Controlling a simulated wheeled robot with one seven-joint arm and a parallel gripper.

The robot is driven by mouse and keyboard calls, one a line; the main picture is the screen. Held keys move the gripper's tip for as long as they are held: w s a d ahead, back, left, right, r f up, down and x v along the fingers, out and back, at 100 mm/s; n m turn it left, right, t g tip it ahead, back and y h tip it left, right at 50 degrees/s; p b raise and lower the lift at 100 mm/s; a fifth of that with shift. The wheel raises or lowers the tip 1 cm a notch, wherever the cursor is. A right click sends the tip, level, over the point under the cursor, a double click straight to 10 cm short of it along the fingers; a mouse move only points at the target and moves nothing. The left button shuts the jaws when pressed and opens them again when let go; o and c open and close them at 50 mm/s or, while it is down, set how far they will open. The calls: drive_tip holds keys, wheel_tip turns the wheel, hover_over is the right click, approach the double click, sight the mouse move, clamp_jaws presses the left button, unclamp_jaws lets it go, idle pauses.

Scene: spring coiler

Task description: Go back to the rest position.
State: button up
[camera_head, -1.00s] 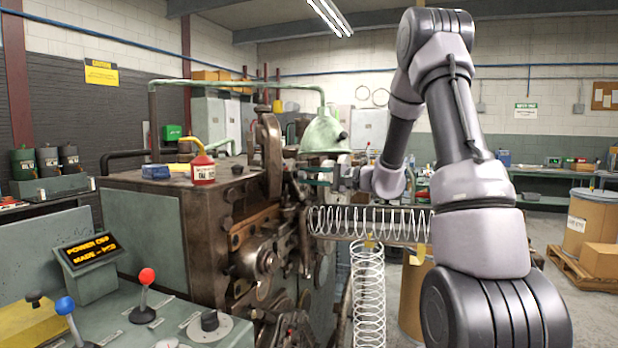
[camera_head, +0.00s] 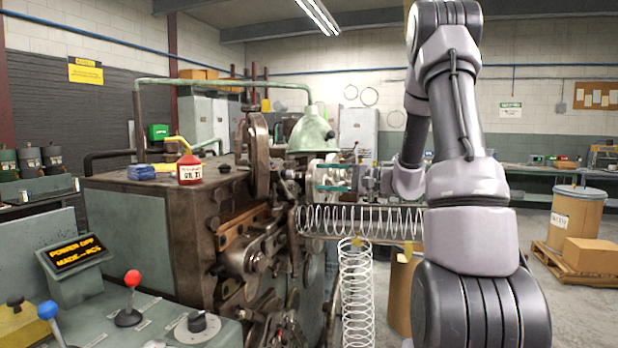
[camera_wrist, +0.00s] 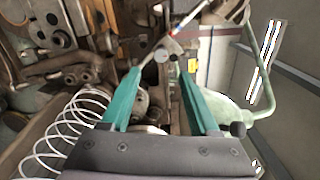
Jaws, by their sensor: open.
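My gripper (camera_wrist: 160,90) shows in the wrist view with its two teal fingers spread apart and no object held between them. The coiling machine's metal parts lie beyond the fingertips. In the head view my gripper (camera_head: 332,176) is small and seen from the side, beside the spring coiler (camera_head: 150,230) and just above a horizontal coiled spring (camera_head: 360,220). My arm reaches in from the right. The same spring (camera_wrist: 62,135) shows at the lower left of the wrist view. A second spring (camera_head: 356,300) hangs upright below.
A control panel with a red-knob lever (camera_head: 132,280), a blue-knob lever (camera_head: 48,312) and a lit display (camera_head: 76,253) stands at front left. A red oil can (camera_head: 189,168) sits on the machine.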

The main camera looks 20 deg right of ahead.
drive_tip(key=shift+v, duration=0.95)
drive_tip(key=s+a+r+n+g+h, duration=0.1)
drive_tip(key=s+a+n+g+h, duration=0.1)
drive_tip(key=s+a+g, duration=0.45)
drive_tip(key=s+a+r+n+g+h, duration=0.1)
drive_tip(key=s+a+r+n+h, duration=0.15)
drive_tip(key=s, duration=0.75)
drive_tip(key=s+d+r+t+h, duration=0.1)
drive_tip(key=s+d+t+h, duration=0.1)
drive_tip(key=s+h, duration=0.2)
drive_tip(key=s+d+r+t+h, duration=0.1)
drive_tip(key=s+d+t+h, duration=0.1)
drive_tip(key=s+h, duration=0.2)
drive_tip(key=s, duration=0.3)
drive_tip(key=shift+s+d+r+t, duration=0.25)
drive_tip(key=shift+s+d+t, duration=0.1)
